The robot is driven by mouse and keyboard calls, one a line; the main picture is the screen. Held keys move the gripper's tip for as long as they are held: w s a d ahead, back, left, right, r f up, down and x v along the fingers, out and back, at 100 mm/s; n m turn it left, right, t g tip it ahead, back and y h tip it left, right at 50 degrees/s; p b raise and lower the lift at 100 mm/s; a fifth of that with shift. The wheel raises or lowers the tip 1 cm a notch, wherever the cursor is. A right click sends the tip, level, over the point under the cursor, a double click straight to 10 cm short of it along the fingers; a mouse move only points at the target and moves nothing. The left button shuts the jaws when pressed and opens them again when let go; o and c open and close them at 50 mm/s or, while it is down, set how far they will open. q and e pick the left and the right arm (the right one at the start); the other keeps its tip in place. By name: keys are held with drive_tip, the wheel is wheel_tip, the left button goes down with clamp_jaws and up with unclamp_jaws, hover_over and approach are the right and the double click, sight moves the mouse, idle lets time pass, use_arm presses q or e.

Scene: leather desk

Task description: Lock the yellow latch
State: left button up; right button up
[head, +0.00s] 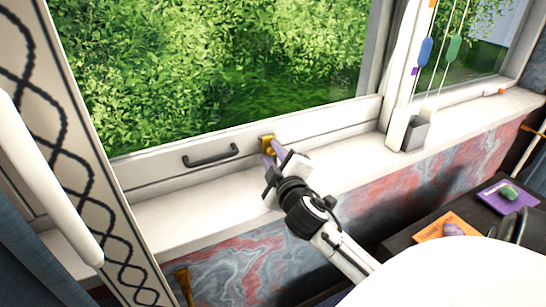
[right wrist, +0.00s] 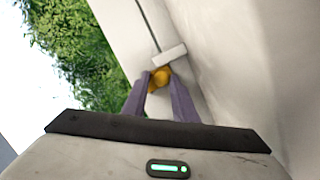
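The yellow latch (head: 266,140) is a small knob on the lower rail of the white window frame, right of the dark handle. It also shows in the right wrist view (right wrist: 159,77), beside a pale bar-shaped piece of the frame. My right gripper (head: 270,156) reaches up to the latch. In the right wrist view its two purple fingers (right wrist: 160,82) stand apart, with their tips on either side of the latch. I cannot tell whether they touch it. The fingers partly hide the latch's lower part. My left gripper is not in view.
A dark handle (head: 211,155) sticks out from the rail left of the latch. A white sill (head: 185,212) runs below the window. A grey block (head: 415,133) stands on the sill at the right. A dark desk surface with orange (head: 433,228) and purple (head: 492,200) cards lies lower right.

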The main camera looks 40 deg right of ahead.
drive_tip(key=shift+o, duration=0.8)
drive_tip(key=shift+f, duration=0.1)
drive_tip(key=shift+s+a, duration=0.15)
drive_tip(key=b+v, duration=0.1)
drive_tip(key=v, duration=0.9)
